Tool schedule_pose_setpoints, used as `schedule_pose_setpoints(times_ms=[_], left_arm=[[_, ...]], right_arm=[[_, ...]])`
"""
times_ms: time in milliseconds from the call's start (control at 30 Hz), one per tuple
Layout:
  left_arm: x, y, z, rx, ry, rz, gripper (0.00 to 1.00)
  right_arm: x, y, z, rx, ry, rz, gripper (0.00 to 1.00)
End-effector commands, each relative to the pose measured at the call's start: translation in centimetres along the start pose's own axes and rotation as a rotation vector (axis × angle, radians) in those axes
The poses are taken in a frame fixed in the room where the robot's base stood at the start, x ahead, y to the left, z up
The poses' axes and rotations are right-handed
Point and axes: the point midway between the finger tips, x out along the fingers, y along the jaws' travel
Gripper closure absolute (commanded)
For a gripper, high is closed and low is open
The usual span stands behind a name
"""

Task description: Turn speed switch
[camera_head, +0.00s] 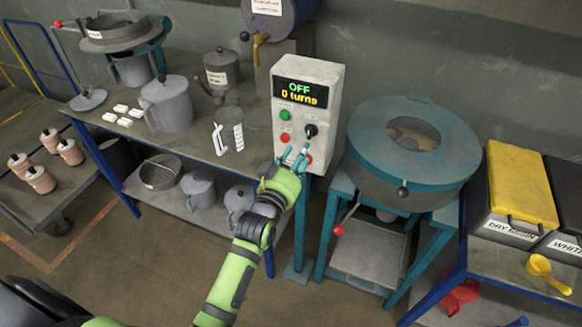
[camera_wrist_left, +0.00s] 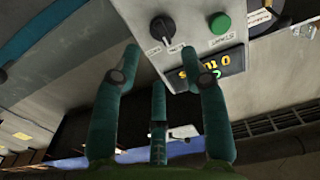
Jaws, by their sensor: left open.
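My left gripper (camera_head: 294,153) is open and empty, in front of the lower box face and below the knob. In the left wrist view the knob (camera_wrist_left: 162,28) appears beyond the gap between the spread fingertips (camera_wrist_left: 160,52), with no visible contact.
A green button (camera_head: 285,114) and a red button (camera_head: 285,138) sit left of the knob. A round teal machine (camera_head: 410,150) stands close to the box's right. The workbench (camera_head: 250,150) with jugs is on the left; a yellow-lidded bin (camera_head: 520,180) is on the right.

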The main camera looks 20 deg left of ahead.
Motion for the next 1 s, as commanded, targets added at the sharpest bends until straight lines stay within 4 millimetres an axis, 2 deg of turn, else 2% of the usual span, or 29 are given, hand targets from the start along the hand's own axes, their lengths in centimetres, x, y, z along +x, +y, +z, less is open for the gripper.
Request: schedule_pose_setpoints(times_ms=[100,300,867,967,1000], left_arm=[[-2.3,0.0,0.1,0.001,-0.002,0.000,0.56],[-4.3,0.0,0.0,0.001,0.000,0.000,0.56],[-4.6,0.0,0.0,0.000,0.000,0.000,0.56],[-4.6,0.1,1.3,0.001,-0.026,0.004,0.56],[-4.6,0.3,2.5,0.002,-0.051,0.007,0.56]], right_arm=[[0.0,0.0,0.0,0.000,0.000,0.000,1.00],[0.0,-0.1,0.0,0.000,0.000,-0.001,1.00],[0.0,-0.1,0.0,0.000,0.000,-0.001,1.00],[0.0,-0.1,0.0,0.000,0.000,-0.001,1.00],[0.0,-0.1,0.0,0.000,0.000,-0.001,1.00]])
